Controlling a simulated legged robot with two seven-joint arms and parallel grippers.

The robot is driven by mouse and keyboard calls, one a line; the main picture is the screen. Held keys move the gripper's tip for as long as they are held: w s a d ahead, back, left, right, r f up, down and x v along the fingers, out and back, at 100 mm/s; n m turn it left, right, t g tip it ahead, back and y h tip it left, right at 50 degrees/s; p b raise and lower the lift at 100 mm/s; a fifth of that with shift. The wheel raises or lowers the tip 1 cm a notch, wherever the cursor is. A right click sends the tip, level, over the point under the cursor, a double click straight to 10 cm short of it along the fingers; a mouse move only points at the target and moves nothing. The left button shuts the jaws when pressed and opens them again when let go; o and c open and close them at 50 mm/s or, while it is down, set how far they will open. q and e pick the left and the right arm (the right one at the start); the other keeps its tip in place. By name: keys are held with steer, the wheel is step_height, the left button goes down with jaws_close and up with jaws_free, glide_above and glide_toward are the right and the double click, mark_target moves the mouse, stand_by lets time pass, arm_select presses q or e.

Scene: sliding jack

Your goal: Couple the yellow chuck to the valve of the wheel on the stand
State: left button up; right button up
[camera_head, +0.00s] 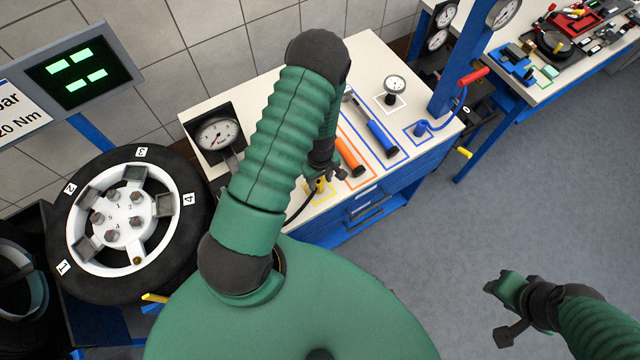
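The wheel (75,225) lies tilted on its stand at left, a black tyre around a white rim with tags 1 to 4. A small brownish stub at the rim's lower edge looks like the valve (138,260). The yellow chuck (320,186) is on the worktop by a yellow outline, with a black hose running from it behind my arm. My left gripper (322,172) points down right at the chuck, partly hidden by my forearm; its grip is unclear.
The white worktop (375,60) holds a large gauge (215,133), an orange-handled tool (350,157), a blue-handled tool (382,138) and a small gauge (394,86). A display (80,70) stands behind the wheel. A second bench (560,75) is at upper right. The grey floor is clear.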

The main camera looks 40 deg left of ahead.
mark_target(320, 180)
arm_select(q)
steer(key=shift+s+a, duration=0.1)
jaws_close()
step_height(320, 180, up, 3)
steer(key=shift+f+p, duration=0.2)
steer(key=shift+p, duration=0.9)
step_height(320, 180, up, 3)
steer(key=shift+f+p, duration=0.15)
steer(key=shift+p, duration=0.85)
steer(key=shift+f, duration=0.1)
